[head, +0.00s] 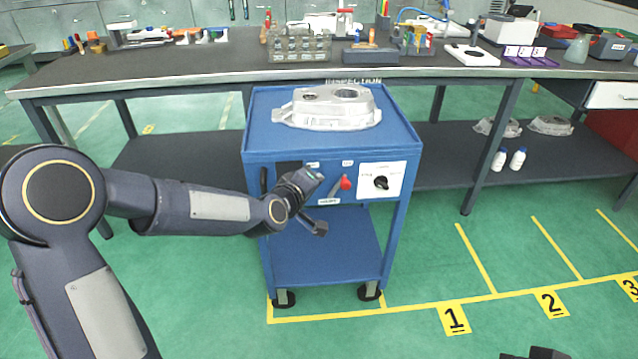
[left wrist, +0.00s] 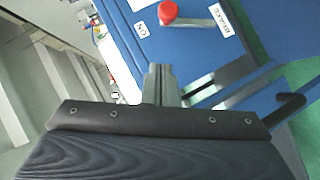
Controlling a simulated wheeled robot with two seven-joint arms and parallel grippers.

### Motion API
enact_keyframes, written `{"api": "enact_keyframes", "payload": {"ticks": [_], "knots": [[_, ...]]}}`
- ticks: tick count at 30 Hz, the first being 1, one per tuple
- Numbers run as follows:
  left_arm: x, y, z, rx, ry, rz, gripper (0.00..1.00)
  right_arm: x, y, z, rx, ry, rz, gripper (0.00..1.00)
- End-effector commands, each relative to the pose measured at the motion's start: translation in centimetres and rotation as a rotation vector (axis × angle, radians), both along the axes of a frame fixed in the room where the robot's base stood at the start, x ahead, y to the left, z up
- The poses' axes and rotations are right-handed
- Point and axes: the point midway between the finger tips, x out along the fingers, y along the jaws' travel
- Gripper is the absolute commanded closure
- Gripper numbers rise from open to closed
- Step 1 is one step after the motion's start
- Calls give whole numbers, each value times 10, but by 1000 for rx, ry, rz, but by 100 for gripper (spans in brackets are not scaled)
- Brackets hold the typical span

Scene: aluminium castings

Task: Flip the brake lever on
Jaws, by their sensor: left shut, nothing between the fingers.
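The brake lever, with its red knob (head: 346,183), is on the front panel of the blue cart (head: 278,155). Its arm slants up and right from above the BRAKE label (head: 328,201), leaning to the OFF label (head: 347,162) side, away from the ON label (head: 313,164). My left gripper (head: 318,176) is just left of the knob in the head view. In the left wrist view its shut, empty fingers (left wrist: 160,78) are below the red knob (left wrist: 168,12), apart from it in the picture. A dark part, perhaps my right gripper (head: 540,353), shows at the bottom edge.
A dial (head: 381,183) on a white plate sits right of the lever. An aluminium casting (head: 330,107) rests on the cart top. A long workbench (head: 200,75) with tools stands behind. Green floor is clear in front and to the right.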

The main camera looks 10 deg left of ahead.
Motion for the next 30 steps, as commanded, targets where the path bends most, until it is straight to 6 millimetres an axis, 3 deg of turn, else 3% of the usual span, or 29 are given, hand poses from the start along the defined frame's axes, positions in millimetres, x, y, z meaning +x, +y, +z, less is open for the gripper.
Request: {"api": "enact_keyframes", "payload": {"ticks": [3, 10, 30], "knots": [[-25, 6, 11, 1, -2, -1, 100, 0, 0, 2, 0, 1, 0, 100], [-54, 14, 22, 0, -2, 0, 100, 0, 0, 3, 0, 0, 0, 100], [-65, 18, 25, 17, 5, -9, 100, 0, 0, 3, 0, 1, 0, 100]]}}
